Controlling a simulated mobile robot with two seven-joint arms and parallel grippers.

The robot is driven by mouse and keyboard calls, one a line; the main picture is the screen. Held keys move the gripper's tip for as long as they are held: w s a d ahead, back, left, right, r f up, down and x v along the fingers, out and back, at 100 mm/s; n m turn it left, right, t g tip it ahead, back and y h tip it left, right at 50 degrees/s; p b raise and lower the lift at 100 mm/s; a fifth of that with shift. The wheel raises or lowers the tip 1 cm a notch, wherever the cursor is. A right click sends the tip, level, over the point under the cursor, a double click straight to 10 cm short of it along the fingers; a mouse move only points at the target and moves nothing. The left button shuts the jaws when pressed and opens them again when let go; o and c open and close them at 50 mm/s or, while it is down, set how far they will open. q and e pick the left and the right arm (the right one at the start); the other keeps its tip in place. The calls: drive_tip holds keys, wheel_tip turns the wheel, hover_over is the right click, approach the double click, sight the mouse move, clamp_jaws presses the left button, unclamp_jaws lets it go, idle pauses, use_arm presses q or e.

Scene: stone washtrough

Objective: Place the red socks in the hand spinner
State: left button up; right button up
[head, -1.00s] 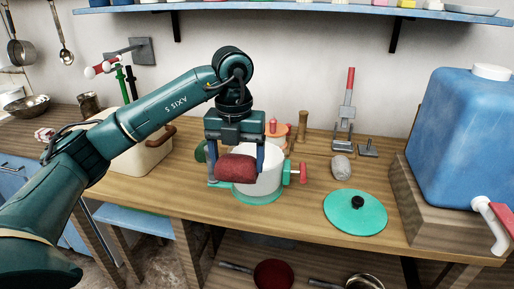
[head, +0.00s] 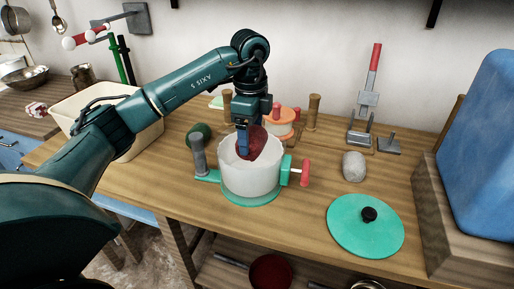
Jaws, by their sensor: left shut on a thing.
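The hand spinner (head: 249,182) is a white drum on a green base with a red crank handle on its right. It stands on the wooden counter. My left gripper (head: 243,143) points down over the drum's open top, shut on the dark red socks (head: 256,145). The socks are a rolled bundle, partly inside the rim, with their lower part hidden by the drum wall. The green lid (head: 350,232) with a black knob lies flat on the counter to the right. My right gripper is not in view.
A grey stone (head: 353,166) and a red-handled metal tool (head: 368,95) stand right of the spinner. A blue water tank (head: 490,150) fills the right side. A cream basin (head: 140,135) is at the left.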

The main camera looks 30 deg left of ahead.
sight(250, 131)
use_arm(q)
drive_tip(key=f, duration=0.4)
drive_tip(key=shift+s, duration=0.25)
drive_tip(key=shift+f, duration=1.95)
drive_tip(key=shift+f, duration=0.1)
drive_tip(key=o, duration=1.1)
drive_tip(key=shift+c, duration=0.2)
wheel_tip(250, 131, up, 12)
drive_tip(key=shift+r, duration=0.15)
